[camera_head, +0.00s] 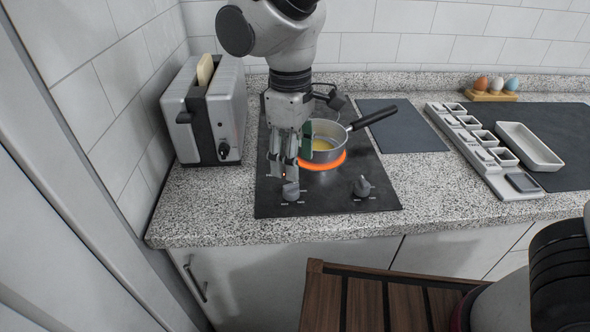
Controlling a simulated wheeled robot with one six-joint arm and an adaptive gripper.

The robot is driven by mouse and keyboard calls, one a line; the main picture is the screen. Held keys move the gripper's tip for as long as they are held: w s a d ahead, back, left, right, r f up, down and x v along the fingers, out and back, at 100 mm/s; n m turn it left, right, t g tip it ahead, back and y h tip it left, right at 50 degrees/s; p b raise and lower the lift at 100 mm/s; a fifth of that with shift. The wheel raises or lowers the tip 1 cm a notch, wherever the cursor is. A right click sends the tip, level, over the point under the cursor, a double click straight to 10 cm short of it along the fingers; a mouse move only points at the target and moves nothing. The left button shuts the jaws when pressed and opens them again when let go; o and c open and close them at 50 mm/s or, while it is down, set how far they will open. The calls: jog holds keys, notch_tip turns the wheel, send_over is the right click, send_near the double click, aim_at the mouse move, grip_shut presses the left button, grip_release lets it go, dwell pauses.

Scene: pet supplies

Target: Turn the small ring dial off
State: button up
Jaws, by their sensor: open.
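A black hob (335,203) is set on the speckled counter, with two grey dials along its front edge. The left dial (290,192) is just below my gripper (288,170). The right dial (361,187) stands clear to the right. I cannot tell from the markings which dial belongs to the small ring. An orange-red glowing ring (322,164) shows under a steel saucepan (329,144) with yellow contents. My gripper is open and points down above the left dial; I cannot tell whether it touches the dial. My arm hides the back left of the hob.
A toaster (222,125) with a bread slice stands left of the hob. The pan's black handle (373,118) points right over a dark mat (404,134). Farther right are a compartment tray (462,148), a white dish (531,147) and several eggs (497,84).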

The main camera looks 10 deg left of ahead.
aim_at(291, 184)
jog(key=shift+a, duration=0.2)
notch_tip(291, 184, down, 8)
jog(key=shift+r, duration=0.25)
jog(key=c, duration=1)
